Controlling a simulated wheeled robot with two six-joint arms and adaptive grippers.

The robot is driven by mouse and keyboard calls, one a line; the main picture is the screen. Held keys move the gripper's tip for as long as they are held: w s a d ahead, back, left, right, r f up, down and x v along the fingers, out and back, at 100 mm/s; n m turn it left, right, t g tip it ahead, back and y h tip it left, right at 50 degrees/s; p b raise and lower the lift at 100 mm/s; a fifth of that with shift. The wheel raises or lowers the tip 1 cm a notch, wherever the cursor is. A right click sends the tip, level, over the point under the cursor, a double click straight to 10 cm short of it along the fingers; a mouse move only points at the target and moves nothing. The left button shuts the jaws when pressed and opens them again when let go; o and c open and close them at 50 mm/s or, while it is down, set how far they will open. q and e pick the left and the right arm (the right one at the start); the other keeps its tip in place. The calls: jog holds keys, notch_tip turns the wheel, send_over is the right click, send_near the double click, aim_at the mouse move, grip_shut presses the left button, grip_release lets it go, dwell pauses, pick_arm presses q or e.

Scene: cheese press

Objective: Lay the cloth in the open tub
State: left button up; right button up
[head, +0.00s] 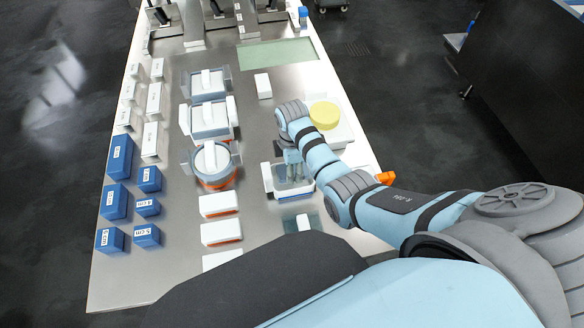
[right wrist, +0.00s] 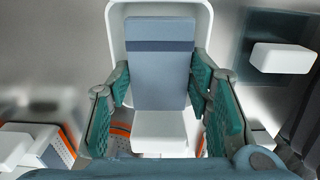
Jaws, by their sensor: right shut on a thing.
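The open tub (right wrist: 116,22) is a white, round-cornered container. In the head view it stands at the table's right middle, under my right gripper (head: 292,163). In the right wrist view, a blue-grey panel with a darker band, which I take for the cloth (right wrist: 160,75), lies between the green fingers of the right gripper (right wrist: 160,92). A white block (right wrist: 160,132) sits at its near end. The gripper is shut on this piece at the tub. The picture does not show clearly whether the cloth touches the tub floor. My left gripper is out of view.
Lidded tubs (head: 208,118) stand to the left, with white blocks and blue boxes (head: 119,157) beyond. A yellow cheese (head: 324,115) sits behind my right arm. A white block on a dark sheet (head: 303,222) lies just nearer. Bare table shows left of the tub.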

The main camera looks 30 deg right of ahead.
jog(key=shift+f, duration=0.6)
jog(key=o, duration=1.1)
jog(key=shift+o, duration=0.2)
notch_tip(320, 180, up, 13)
jog(key=p, duration=0.3)
jog(key=shift+r+p, duration=0.15)
jog(key=shift+p, duration=0.15)
